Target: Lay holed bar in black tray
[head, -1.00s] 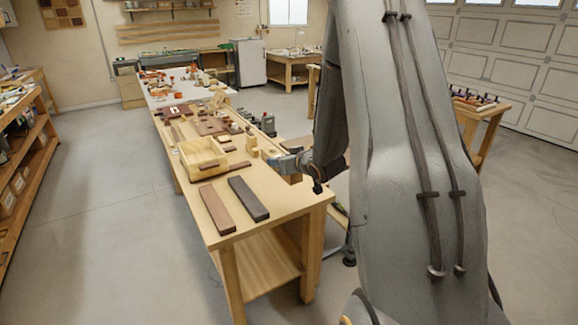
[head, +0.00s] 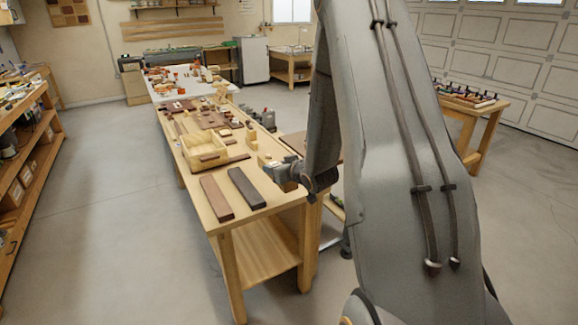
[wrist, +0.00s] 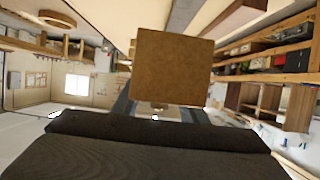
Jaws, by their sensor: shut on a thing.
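My gripper (head: 284,172) is over the right side of the wooden bench (head: 232,217), near its near right corner. It is shut on a brown wooden piece, which shows in the wrist view as a square face (wrist: 172,66). No holes show on that face, so I cannot tell whether it is the holed bar. A dark flat board-like thing (head: 247,188) lies on the bench left of my gripper. I cannot make out a black tray for certain. My arm hides part of the right side.
A reddish-brown board (head: 216,198) lies beside the dark one. An open light wooden box (head: 204,152) stands behind them. Many small wooden parts crowd the bench farther back. Shelves (head: 28,165) line the left wall. Open floor (head: 110,240) lies left of the bench.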

